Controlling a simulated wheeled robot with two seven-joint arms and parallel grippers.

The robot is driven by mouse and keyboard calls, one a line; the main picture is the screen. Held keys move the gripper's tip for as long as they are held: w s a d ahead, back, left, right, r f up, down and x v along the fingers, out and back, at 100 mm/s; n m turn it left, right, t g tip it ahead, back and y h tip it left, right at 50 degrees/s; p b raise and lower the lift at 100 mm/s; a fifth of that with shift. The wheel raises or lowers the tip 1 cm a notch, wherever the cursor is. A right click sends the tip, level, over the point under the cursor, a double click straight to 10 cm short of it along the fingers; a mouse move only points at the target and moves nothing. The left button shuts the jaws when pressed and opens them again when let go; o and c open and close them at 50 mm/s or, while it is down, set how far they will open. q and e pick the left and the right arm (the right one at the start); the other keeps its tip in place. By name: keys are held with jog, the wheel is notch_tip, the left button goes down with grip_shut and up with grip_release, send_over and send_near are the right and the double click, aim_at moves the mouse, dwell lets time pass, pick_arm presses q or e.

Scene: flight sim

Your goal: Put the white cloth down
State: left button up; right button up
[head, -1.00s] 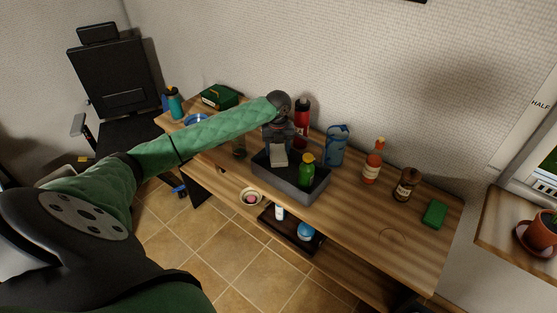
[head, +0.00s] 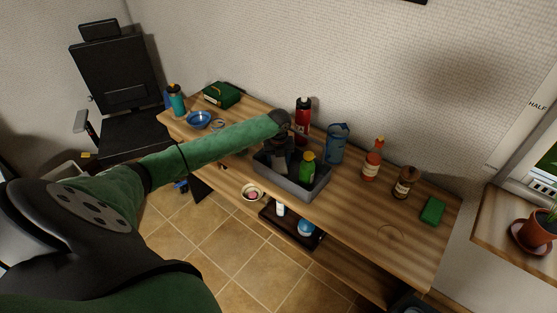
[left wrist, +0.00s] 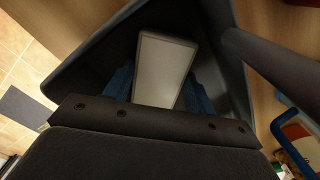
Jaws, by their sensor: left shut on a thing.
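The white cloth (left wrist: 165,65) shows in the left wrist view as a flat, pale folded block between the blue fingers of my left gripper (left wrist: 160,92). My left gripper is shut on it. In the head view my left gripper (head: 281,165) reaches down into the left end of a grey open bin (head: 303,193) on the wooden desk. There the cloth is mostly hidden by the gripper and hard to make out. The wrist view shows the dark bin walls around the cloth; I cannot tell whether it touches the bin floor. My right gripper is not in view.
A green bottle (head: 307,166) stands in the bin, right beside my gripper. A red bottle (head: 303,118) and a blue tumbler (head: 337,144) stand behind. A sauce bottle (head: 372,160), brown jar (head: 405,183) and green sponge (head: 433,211) are to the right. The desk's front right is clear.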

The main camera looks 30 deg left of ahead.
aim_at(279, 162)
pick_arm(q)
jog(key=o, duration=1)
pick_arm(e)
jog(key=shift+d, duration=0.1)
pick_arm(q)
jog(key=shift+r, duration=0.4)
notch_tip(279, 162, up, 3)
jog(key=shift+f+b, duration=0.2)
jog(key=shift+b, duration=0.5)
notch_tip(279, 162, up, 9)
jog(key=shift+f+b, duration=0.1)
jog(key=shift+b, duration=1)
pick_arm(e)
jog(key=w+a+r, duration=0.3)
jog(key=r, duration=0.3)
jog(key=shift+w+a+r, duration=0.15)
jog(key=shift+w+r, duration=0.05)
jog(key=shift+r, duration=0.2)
